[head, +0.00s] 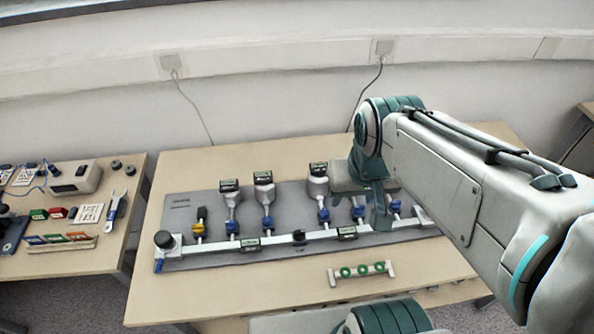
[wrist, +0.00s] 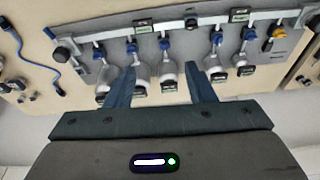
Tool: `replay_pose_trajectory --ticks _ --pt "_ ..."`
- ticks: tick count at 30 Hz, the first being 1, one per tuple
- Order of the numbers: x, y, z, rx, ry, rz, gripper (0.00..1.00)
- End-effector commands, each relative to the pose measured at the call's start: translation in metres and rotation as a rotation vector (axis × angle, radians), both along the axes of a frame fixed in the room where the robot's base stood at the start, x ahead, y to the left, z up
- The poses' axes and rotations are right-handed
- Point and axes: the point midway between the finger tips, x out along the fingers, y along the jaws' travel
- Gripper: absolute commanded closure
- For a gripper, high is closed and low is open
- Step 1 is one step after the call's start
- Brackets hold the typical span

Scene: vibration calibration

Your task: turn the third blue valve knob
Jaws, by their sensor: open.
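A grey board (head: 180,212) on the table carries a row of valves on a white pipe: one yellow knob (head: 199,228) at the left and several blue knobs. The third blue knob (head: 323,214) is the middle blue one, below a white flask-shaped body with a dark label. In the wrist view this knob (wrist: 165,43) lies beyond the fingertips, between their lines. My gripper (wrist: 160,70) is open and empty, with the white body between its fingers. In the head view my gripper (head: 379,218) hangs over the right part of the board and partly hides the fourth blue knob (head: 358,212).
A small rack with green rings (head: 362,271) lies on the table in front of the board. A black round knob (head: 164,239) sits at the pipe's left end. A side table (head: 105,250) at the left holds tools and boxes. The table's front left is clear.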

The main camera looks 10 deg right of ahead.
Motion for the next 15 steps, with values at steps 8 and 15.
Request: replay_pose_trajectory --ticks 8,15 --pt "0.044 -0.011 -0.037 0.169 0.146 -0.463 0.51" --pt "0.1 -0.031 -0.085 0.359 0.334 -1.023 0.51"
